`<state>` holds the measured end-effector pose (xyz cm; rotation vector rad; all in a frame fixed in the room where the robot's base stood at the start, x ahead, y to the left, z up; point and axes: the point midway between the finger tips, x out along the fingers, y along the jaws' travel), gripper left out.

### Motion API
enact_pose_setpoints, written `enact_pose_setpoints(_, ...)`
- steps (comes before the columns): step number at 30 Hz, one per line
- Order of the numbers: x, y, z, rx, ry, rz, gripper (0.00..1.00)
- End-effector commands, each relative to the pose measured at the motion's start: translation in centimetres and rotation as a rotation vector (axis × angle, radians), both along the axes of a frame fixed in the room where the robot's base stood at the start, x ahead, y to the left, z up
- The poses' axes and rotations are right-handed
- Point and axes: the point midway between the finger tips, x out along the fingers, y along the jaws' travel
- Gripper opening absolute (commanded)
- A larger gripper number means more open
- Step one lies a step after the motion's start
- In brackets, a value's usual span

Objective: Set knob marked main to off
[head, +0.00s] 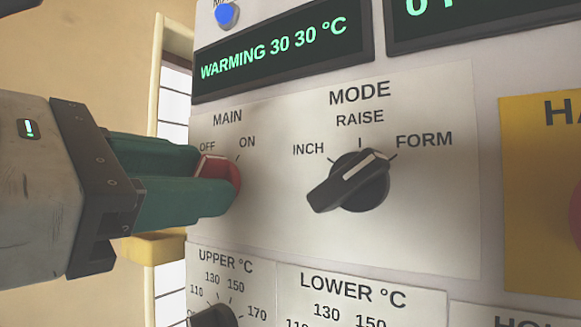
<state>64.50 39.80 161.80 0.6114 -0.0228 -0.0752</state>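The red MAIN knob (220,171) is on the pale front panel, under the MAIN label, with OFF at its upper left and ON at its upper right. My gripper (213,175) comes in from the left, its green fingers on both sides of the knob and seemingly closed on it. The fingers hide part of the knob. Its white edge line shows on the left, towards the OFF label, but its exact setting is hard to tell. The display (284,50) above is lit and reads WARMING 30 30 °C.
The black MODE knob (350,182) stands out close to the right, its white line towards FORM. The UPPER °C dial (213,315) is below, cut by the frame. A blue lamp or button (227,15) is above. A yellow plate (540,200) is at far right.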

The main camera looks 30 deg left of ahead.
Motion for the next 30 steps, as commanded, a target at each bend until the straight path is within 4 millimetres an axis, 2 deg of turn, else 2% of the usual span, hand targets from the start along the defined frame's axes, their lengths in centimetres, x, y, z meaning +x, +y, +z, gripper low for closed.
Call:
enact_pose_setpoints(5,-0.02,0.0,-0.02,0.0,0.0,0.0,0.37)
enact_pose_setpoints(17,-0.04,0.0,-0.01,0.0,0.0,0.0,0.0)
enact_pose_setpoints(30,-0.04,-0.02,-0.13,-0.028,0.002,0.0,0.0)
